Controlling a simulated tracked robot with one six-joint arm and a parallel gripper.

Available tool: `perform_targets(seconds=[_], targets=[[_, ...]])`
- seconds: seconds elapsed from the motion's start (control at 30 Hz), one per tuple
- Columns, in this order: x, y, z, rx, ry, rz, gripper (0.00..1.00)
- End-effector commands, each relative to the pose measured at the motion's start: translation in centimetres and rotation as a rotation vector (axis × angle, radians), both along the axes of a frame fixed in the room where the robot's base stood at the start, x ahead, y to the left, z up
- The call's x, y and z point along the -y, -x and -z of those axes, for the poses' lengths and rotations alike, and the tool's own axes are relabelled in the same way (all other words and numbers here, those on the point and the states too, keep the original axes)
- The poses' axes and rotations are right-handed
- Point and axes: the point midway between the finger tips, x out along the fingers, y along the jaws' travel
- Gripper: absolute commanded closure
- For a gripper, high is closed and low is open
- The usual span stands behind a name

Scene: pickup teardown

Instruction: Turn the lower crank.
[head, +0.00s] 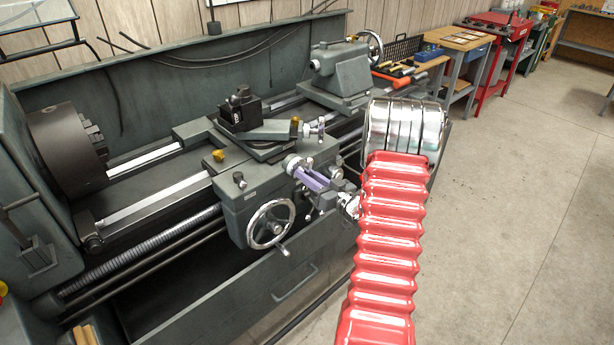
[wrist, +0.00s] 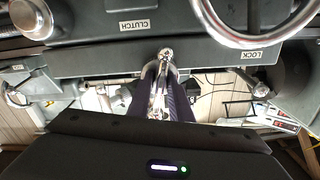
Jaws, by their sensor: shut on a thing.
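The lower crank (head: 292,161) is a silver metal crank on the front of the lathe carriage, below the upper crank (head: 315,127). My gripper (head: 299,166) has purple fingers and is shut on the lower crank's handle, coming in from the right and front. In the wrist view, the silver handle with its rounded end (wrist: 165,54) lies between the two purple fingers (wrist: 165,80). The fingers hide part of the crank in the head view.
A larger spoked handwheel (head: 270,224) is on the carriage front, below and left of my gripper. CLUTCH (wrist: 138,25) and LOCK (wrist: 251,55) labels show in the wrist view. The tailstock (head: 341,70) stands behind. Concrete floor (head: 500,220) is open to the right.

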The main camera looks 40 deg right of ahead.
Motion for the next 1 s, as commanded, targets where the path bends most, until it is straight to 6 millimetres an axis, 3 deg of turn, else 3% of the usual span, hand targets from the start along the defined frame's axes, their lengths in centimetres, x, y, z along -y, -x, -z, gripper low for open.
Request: perform_targets(seconds=[0.5, 1.0], targets=[[0.27, 0.19, 0.46, 0.002, 0.458, 0.006, 1.0], [0.23, 0.12, 0.3, 0.008, 0.536, 0.003, 1.0]])
